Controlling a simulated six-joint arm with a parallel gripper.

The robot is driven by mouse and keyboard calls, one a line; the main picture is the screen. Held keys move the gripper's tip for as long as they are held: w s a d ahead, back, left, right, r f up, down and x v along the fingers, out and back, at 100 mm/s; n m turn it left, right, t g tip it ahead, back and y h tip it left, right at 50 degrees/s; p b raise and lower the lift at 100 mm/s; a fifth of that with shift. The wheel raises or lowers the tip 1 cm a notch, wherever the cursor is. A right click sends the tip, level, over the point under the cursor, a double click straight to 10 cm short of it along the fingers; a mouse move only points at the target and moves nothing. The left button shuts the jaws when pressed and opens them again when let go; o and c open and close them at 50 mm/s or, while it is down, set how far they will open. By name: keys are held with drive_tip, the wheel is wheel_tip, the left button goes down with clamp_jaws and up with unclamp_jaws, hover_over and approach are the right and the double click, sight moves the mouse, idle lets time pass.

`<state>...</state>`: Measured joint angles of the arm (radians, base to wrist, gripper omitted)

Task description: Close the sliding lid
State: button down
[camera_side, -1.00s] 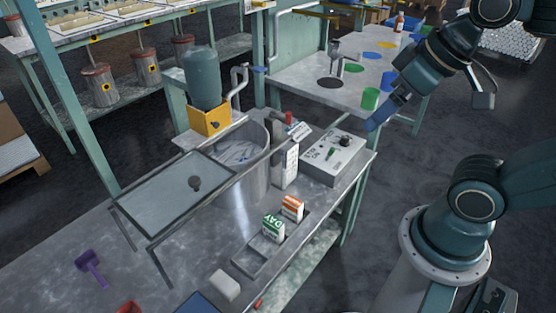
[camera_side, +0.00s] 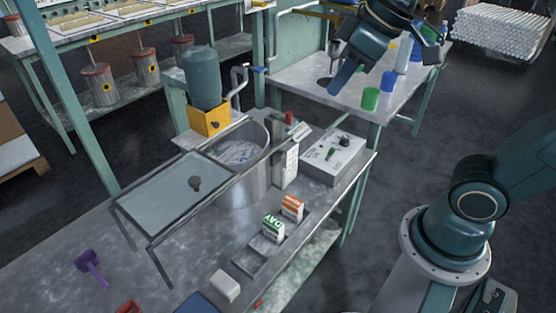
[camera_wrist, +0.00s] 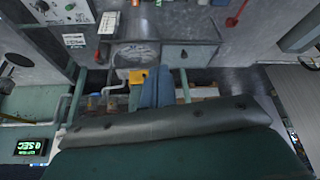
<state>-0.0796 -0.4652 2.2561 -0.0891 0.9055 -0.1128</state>
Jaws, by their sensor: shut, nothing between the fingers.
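The sliding lid (camera_side: 172,205) is a flat, pale rectangular panel with a dark round knob (camera_side: 195,183). It sits on rails to the left of the round metal tank (camera_side: 243,188). The tank's top is mostly uncovered, with pale contents inside. My gripper (camera_side: 335,90) is in the air, up and right of the tank and well apart from the lid. Its blue fingers are together and hold nothing. They also show in the wrist view (camera_wrist: 156,88), pointing away from the camera.
A yellow box with a blue-grey container (camera_side: 204,80) stands behind the tank. A control box (camera_side: 333,156) and a white carton stand right of it. Small cartons (camera_side: 273,228) sit in a front tray. A purple tool (camera_side: 91,267) lies front left. A second table (camera_side: 320,75) is behind.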

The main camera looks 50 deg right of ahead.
drive_tip(key=w+a+f+n+g+y, duration=0.25)
drive_tip(key=w+a+n, duration=0.55)
drive_tip(key=w+a, duration=0.9)
drive_tip(key=w+a+f+n+g, duration=0.1)
drive_tip(key=w+a+f+n, duration=0.2)
drive_tip(key=a+f, duration=0.4)
drive_tip(key=w+a+f+n+g, duration=0.1)
drive_tip(key=w+a+f+n, duration=0.2)
drive_tip(key=w+a+f, duration=0.3)
wheel_tip(320, 180, down, 5)
drive_tip(key=shift+w+a+r+n, duration=0.15)
drive_tip(key=shift+a+n, duration=0.25)
drive_tip(key=shift+a, duration=0.75)
drive_tip(key=shift+g, duration=0.25)
wheel_tip(320, 180, down, 10)
drive_tip(key=shift+d+r, duration=0.25)
drive_tip(key=shift+d, duration=0.15)
drive_tip(key=shift+d, duration=0.15)
